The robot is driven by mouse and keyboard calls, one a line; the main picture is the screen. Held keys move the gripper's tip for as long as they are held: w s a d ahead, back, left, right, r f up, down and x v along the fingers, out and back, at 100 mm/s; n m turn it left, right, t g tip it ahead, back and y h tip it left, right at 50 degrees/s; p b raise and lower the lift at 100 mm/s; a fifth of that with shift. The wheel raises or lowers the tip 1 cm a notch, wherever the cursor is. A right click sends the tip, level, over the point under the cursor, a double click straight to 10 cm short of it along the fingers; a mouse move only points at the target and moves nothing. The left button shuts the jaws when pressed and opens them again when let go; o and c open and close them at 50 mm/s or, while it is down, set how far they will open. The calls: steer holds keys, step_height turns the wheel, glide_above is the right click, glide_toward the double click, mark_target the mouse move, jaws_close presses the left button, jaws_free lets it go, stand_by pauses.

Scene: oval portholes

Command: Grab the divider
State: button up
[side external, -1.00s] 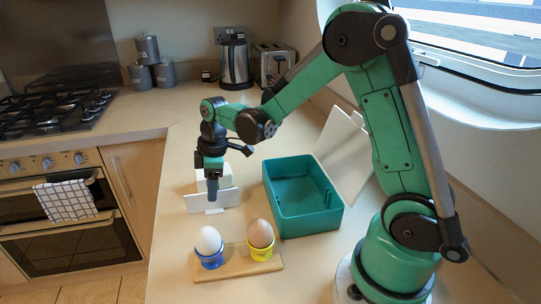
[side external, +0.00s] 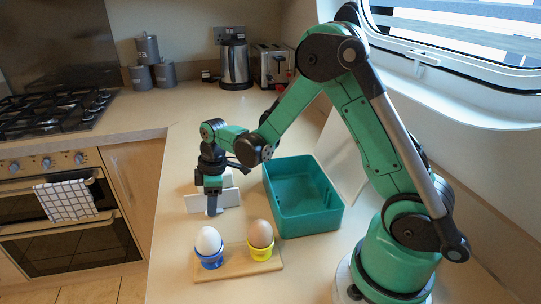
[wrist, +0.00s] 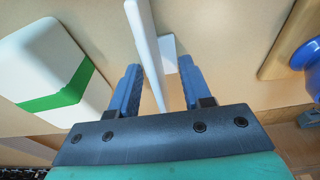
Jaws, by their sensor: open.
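The white divider (side external: 228,197) is a thin upright panel on the counter, with a small foot; in the side view my gripper covers its middle. In the wrist view the divider (wrist: 147,40) is seen edge-on, running between my two blue fingers. My gripper (wrist: 160,75) is open, with one finger on each side of the panel and visible gaps to it. In the side view my gripper (side external: 213,207) points down over the divider, low near the counter.
A teal open box (side external: 300,222) stands right of the divider, with a white panel (side external: 345,158) leaning behind it. In front, a wooden board (side external: 236,268) holds two eggs in blue and yellow cups. A white block with a green band (wrist: 55,68) lies close by.

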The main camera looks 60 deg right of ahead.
steer(key=shift+f, duration=0.15)
jaws_close()
stand_by(0.4)
